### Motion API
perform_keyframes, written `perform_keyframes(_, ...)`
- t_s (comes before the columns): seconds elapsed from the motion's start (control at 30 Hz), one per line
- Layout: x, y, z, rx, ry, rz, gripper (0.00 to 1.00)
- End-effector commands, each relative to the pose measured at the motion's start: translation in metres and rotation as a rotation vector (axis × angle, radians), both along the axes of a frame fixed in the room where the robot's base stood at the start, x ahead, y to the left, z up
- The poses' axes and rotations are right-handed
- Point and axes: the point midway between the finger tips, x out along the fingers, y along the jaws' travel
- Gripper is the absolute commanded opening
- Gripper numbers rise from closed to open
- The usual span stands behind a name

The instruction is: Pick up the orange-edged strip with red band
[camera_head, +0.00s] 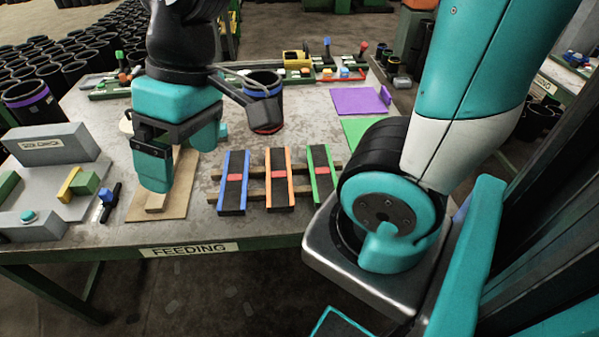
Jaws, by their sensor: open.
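The orange-edged strip (279,192) is dark with a red band across its middle. It lies across wooden slats on the table, between two similar strips, and nothing covers it. The blue-edged strip (234,185) is on its left and the green-edged strip (320,176) on its right, both with red bands. My gripper (182,158) points down over a brown board to the left of the strips. Its teal jaws are open, well apart from the orange-edged strip. Part of the far jaw is hidden behind the gripper body.
The brown board (190,200) carries a wooden piece. A grey fixture (55,145) stands at the left. A black sleeve with a blue rim (263,85) stands behind the strips. Purple (358,101) and green (360,128) plates lie right. The table front edge bears a FEEDING label (189,249).

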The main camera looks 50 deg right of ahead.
Motion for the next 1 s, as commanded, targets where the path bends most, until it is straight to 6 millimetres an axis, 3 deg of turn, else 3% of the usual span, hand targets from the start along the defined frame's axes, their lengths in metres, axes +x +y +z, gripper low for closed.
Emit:
perform_keyframes(0.03,0.030,-0.025,-0.028,-0.028,0.033,-0.150,1.00)
perform_keyframes(0.1,0.067,-0.071,-0.058,-0.073,0.073,-0.379,1.00)
perform_keyframes(0.2,0.103,-0.145,-0.100,-0.133,0.129,-0.692,1.00)
perform_keyframes(0.3,0.117,-0.213,-0.136,-0.185,0.180,-0.948,1.00)
perform_keyframes(0.4,0.118,-0.261,-0.161,-0.220,0.212,-1.120,1.00)
perform_keyframes(0.5,0.115,-0.284,-0.175,-0.238,0.231,-1.204,1.00)
perform_keyframes(0.57,0.114,-0.289,-0.183,-0.242,0.236,-1.222,1.00)
perform_keyframes(1.0,0.113,-0.287,-0.274,-0.242,0.237,-1.218,1.00)
